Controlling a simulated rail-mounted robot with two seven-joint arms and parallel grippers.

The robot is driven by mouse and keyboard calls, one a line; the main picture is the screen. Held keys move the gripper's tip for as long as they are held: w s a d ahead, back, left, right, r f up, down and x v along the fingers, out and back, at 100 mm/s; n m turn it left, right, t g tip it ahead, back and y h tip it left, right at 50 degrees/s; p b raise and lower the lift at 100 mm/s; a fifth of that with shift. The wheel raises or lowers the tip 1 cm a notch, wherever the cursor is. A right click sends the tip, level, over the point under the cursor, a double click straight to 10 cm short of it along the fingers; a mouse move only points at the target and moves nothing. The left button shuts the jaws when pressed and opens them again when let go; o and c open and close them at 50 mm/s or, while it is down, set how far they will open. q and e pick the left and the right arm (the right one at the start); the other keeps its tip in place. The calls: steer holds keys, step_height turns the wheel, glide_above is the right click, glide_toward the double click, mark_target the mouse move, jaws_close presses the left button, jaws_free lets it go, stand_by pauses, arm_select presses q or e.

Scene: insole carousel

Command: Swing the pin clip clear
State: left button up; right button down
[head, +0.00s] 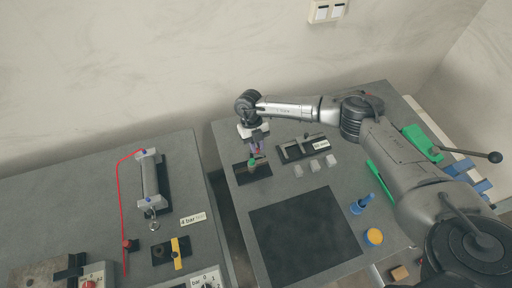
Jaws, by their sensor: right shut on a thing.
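My right gripper (256,148) points down over a small black block (262,172) near the back left of the right-hand table. It is shut on a small green piece (252,162) that stands on this block. The fingers hide much of the piece. I cannot tell for sure that this piece is the pin clip, or how far it is turned. My left gripper is not in view.
Right of the block lie a labelled fixture (302,147) and several pale pieces (315,165). A dark mat (305,238) fills the front. A blue part (361,204) and a yellow-topped knob (374,236) stand right. A gap separates the left table (100,185).

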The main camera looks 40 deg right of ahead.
steer(key=shift+w+d+n+h+b, duration=0.15)
steer(key=shift+n+h+b, duration=0.35)
steer(key=shift+n, duration=0.85)
steer(key=shift+w+n+h+b, duration=0.2)
steer(key=shift+n+h+b, duration=0.3)
steer(key=shift+n, duration=0.8)
steer(key=shift+w+d+n+h+b, duration=0.15)
steer(key=shift+n+h+b, duration=0.35)
steer(key=shift+n, duration=0.85)
steer(key=c, duration=1.1)
jaws_free()
steer(key=shift+w+r, duration=0.1)
steer(key=v, duration=1.3)
steer(key=shift+a+r+b, duration=0.25)
steer(key=shift+r+b, duration=0.05)
